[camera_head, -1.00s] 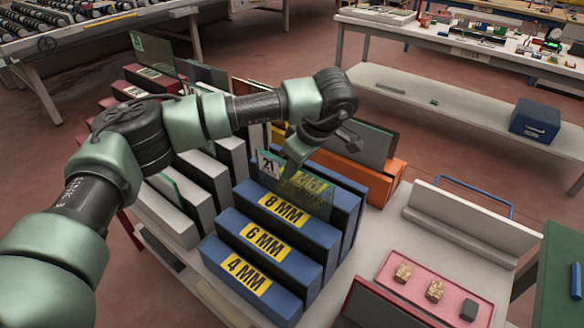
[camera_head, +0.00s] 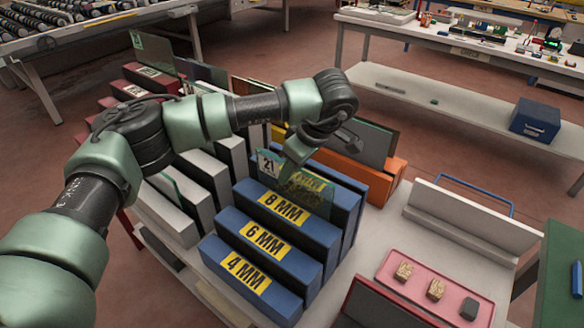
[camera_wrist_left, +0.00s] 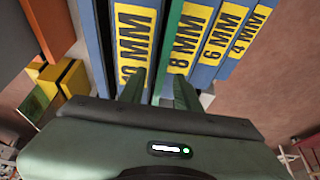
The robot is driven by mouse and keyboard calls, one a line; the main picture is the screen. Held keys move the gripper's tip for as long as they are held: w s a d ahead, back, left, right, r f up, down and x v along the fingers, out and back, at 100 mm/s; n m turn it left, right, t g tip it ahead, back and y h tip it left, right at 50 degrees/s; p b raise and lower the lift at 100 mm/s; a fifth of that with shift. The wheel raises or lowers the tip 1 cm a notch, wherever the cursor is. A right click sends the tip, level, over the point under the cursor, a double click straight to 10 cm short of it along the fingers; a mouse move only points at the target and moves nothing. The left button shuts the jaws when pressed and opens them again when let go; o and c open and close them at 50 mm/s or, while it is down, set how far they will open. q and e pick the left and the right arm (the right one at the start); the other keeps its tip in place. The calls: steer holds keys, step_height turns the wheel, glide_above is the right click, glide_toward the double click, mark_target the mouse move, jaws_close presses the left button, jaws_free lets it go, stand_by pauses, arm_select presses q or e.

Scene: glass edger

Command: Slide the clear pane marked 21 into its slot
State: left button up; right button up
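The clear greenish pane marked 21 (camera_head: 268,168) stands upright between the blue block labelled 8 MM (camera_head: 283,208) and the 10 MM block behind it, whose yellow label shows through the glass. Its lower part is hidden behind the 8 MM block. In the left wrist view the pane (camera_wrist_left: 173,40) is a thin green strip, edge-on, between the 10 MM and 8 MM labels. My left gripper (camera_wrist_left: 159,88) is directly over the pane, one finger on each side. The fingers look apart, with some gap beside the strip. My right gripper is out of view.
Blue blocks labelled 6 MM (camera_head: 264,240) and 4 MM (camera_head: 246,273) stand in front. Grey-white racks (camera_head: 180,210) are at left, an orange rack (camera_head: 352,180) behind. A pink tray (camera_head: 415,287) with small pieces lies at right, near a blue handle (camera_head: 475,187).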

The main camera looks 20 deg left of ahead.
arm_select(q)
steer(key=b+v, duration=0.1)
steer(key=v, duration=0.7)
steer(key=shift+f, duration=0.1)
